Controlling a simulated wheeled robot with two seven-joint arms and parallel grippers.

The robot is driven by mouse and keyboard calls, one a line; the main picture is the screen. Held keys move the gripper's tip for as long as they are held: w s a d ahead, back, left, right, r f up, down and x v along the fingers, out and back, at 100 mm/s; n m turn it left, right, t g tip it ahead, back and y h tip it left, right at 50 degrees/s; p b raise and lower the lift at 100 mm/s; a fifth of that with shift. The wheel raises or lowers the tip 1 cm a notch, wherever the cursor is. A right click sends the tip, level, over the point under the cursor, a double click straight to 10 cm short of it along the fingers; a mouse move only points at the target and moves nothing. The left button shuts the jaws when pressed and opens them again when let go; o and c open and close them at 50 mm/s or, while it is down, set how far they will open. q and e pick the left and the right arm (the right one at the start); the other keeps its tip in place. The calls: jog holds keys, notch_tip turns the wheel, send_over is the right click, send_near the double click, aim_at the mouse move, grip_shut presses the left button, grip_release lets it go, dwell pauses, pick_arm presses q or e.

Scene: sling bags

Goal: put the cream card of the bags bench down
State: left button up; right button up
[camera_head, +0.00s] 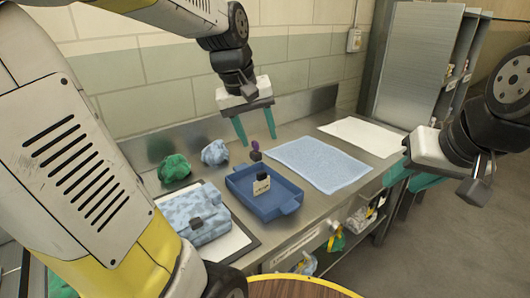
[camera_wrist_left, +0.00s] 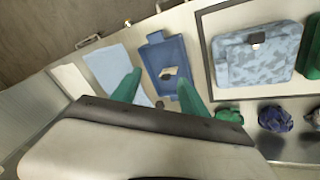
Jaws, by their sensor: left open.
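The cream card (camera_head: 261,187) stands roughly upright in the blue tray (camera_head: 283,209), with a black piece at its top. The card also shows in the left wrist view (camera_wrist_left: 169,73), inside the tray (camera_wrist_left: 173,51). My left gripper (camera_head: 258,140) is open and empty, above and behind the tray, apart from the card. Its two teal fingers show in the left wrist view (camera_wrist_left: 160,78), with the card seen between them. My right gripper (camera_head: 408,178) is at the right, past the bench's front edge; its jaw opening is unclear.
A camouflage sling bag (camera_head: 190,208) lies left of the tray on a dark-edged white mat (camera_head: 228,246). Green (camera_head: 174,168) and pale blue (camera_head: 215,153) crumpled items lie behind. A blue cloth (camera_head: 320,162) and white sheet (camera_head: 362,135) lie right.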

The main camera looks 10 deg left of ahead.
pick_arm(q)
jog(key=s+d+m+t, duration=0.2)
jog(key=s+m, duration=0.2)
jog(key=s, duration=0.6)
jog(key=shift+s+f+m+t, duration=0.25)
jog(key=shift+s+m+t, duration=0.05)
jog(key=shift+s, duration=0.1)
